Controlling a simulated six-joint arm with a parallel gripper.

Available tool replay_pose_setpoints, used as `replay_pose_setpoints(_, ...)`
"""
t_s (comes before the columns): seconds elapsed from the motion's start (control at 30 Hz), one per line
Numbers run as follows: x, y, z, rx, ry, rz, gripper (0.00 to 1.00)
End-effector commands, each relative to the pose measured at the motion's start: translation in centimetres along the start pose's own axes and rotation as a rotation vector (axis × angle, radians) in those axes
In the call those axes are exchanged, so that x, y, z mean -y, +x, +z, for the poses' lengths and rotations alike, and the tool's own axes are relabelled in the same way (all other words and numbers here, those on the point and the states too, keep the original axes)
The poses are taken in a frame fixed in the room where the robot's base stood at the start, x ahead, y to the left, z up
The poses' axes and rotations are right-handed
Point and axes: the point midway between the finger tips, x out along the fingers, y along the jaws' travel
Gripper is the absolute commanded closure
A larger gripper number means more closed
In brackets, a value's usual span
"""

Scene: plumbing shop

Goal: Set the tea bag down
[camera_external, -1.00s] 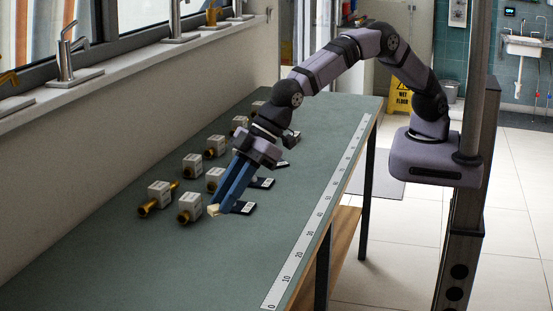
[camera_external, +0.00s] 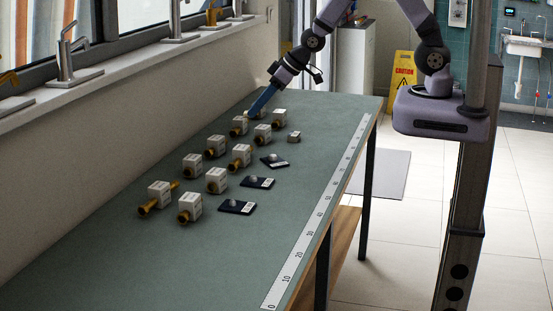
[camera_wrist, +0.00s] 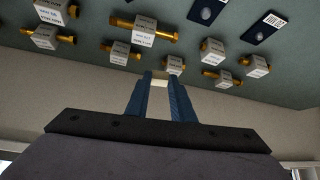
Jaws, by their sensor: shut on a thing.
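My gripper (camera_external: 252,112) has blue fingers and reaches down over the far left end of the green bench, among white boxes with brass fittings. In the wrist view my gripper (camera_wrist: 160,76) is shut on a small pale thing, which I take to be the tea bag (camera_wrist: 159,83). Only a little of it shows between the fingertips. In the external view the tea bag is hidden, and I cannot tell whether it touches the bench or a box.
White boxes with brass fittings (camera_external: 217,180) stand in rows on the green bench (camera_external: 150,260). A ruler strip (camera_external: 318,229) runs along the right edge. The near bench is clear.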

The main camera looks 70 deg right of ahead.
Motion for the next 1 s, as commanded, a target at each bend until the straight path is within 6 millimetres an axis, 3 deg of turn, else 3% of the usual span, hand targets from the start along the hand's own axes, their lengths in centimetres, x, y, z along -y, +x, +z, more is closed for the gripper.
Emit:
replay_pose_setpoints(0.03, -2.3, -1.9, 0.3, 0.002, 0.037, 0.030, 0.99)
replay_pose_setpoints(0.2, -8.8, -5.6, 3.7, 0.001, 0.151, 0.125, 0.99)
replay_pose_setpoints(0.4, -17.2, -3.7, 9.2, -0.001, 0.297, 0.246, 0.99)
replay_pose_setpoints(0.53, -21.8, -3.0, 12.0, -0.009, 0.335, 0.281, 0.99)
replay_pose_setpoints(0.73, -25.3, -2.3, 13.3, -0.027, 0.298, 0.249, 0.99)
replay_pose_setpoints(1.0, -27.1, -1.3, 13.3, -0.038, 0.185, 0.155, 0.99)
